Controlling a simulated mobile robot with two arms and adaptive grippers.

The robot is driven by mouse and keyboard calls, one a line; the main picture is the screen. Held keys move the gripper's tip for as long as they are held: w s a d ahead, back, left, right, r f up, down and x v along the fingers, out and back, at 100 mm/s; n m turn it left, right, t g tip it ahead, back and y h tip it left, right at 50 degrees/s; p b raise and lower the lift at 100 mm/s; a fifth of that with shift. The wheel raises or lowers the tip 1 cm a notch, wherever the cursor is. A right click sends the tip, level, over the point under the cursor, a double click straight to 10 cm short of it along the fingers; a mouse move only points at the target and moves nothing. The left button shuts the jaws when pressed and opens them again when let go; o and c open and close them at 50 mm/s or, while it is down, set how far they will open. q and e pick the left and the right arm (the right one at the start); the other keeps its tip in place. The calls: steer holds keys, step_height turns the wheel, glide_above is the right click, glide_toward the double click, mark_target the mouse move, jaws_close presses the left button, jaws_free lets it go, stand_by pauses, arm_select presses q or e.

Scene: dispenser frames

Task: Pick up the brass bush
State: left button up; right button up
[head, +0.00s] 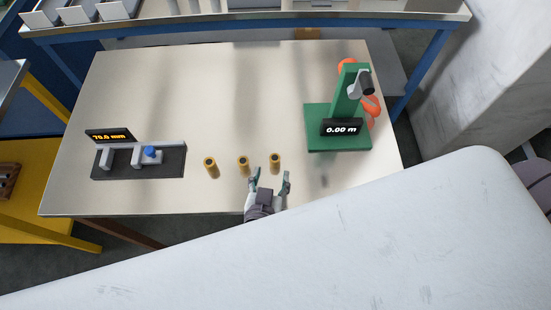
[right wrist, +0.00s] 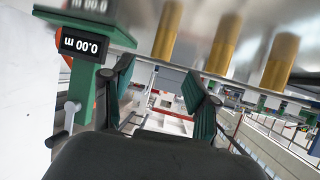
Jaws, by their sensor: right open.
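Three brass bushes stand upright in a row on the pale table: a left one (head: 211,168), a middle one (head: 243,166) and a right one (head: 275,163). My right gripper (head: 270,177) is open and empty at the table's front side, its fingers pointing at the right bush, which appears just past the fingertips. The right wrist view is upside down. There my open fingers (right wrist: 158,76) show with the right bush (right wrist: 168,30) in line with the gap, and the middle (right wrist: 222,42) and left (right wrist: 280,62) bushes off to one side. My left gripper is not in view.
A green stand (head: 325,112) with a "0.00 m" display is on the table's right; orange parts show behind it. The table's middle and back (head: 220,90) are clear.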

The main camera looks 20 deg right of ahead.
mark_target(274, 161)
steer(key=x, duration=0.7)
steer(key=shift+w+d+f, duration=0.1)
steer(key=shift+w+d, duration=0.05)
steer(key=shift+w, duration=0.2)
steer(key=shift+c, duration=0.4)
jaws_close()
